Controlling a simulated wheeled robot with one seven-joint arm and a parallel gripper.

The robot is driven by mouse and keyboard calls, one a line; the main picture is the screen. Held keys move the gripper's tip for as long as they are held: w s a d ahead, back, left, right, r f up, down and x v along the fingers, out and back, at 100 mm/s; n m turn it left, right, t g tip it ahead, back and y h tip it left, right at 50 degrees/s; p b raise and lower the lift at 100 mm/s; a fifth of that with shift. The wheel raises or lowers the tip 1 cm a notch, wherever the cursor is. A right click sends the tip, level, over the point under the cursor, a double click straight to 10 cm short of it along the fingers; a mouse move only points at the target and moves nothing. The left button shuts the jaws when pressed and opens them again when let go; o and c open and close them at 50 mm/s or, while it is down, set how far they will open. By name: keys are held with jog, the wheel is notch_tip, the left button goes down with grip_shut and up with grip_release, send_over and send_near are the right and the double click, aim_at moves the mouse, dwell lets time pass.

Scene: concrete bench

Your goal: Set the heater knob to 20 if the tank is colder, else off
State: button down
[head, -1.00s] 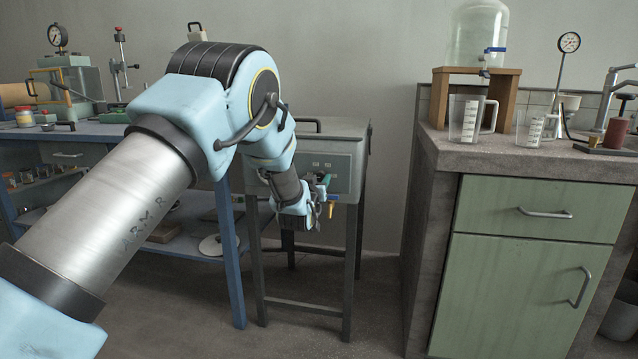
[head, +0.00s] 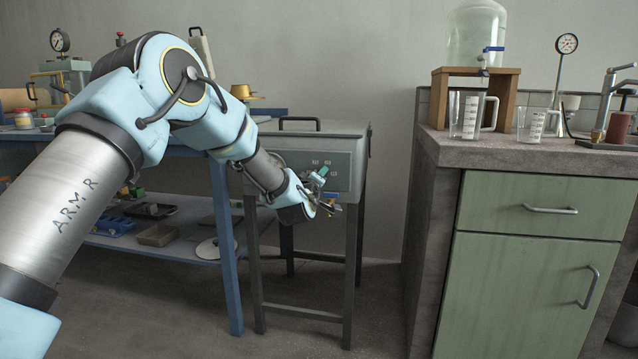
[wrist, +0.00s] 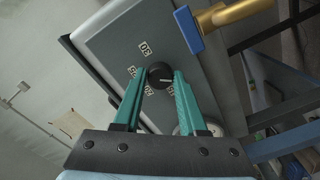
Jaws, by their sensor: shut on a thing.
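The grey heater tank (head: 345,160) stands on dark legs in the middle of the head view. Its front panel (wrist: 112,50) fills the upper middle of the wrist view. The black heater knob (wrist: 160,75) has a light mark and sits between the teal fingertips of my gripper (wrist: 160,74), which is shut on it. A pale round face (wrist: 187,129), perhaps a gauge, is mostly hidden by a finger. In the head view my gripper (head: 320,190) is at the panel and hides the knob.
A brass tap (wrist: 232,13) with a blue handle (wrist: 188,29) sticks out close to the knob. The blue bench (head: 205,258) stands to the left. The green cabinet (head: 530,265) with a stone top stands to the right, a floor gap between.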

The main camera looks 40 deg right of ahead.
jog(key=shift+n, duration=0.7)
jog(key=shift+c, duration=2.3)
grip_release()
jog(key=v, duration=1.1)
jog(key=shift+p, duration=0.45)
jog(key=shift+w, duration=0.1)
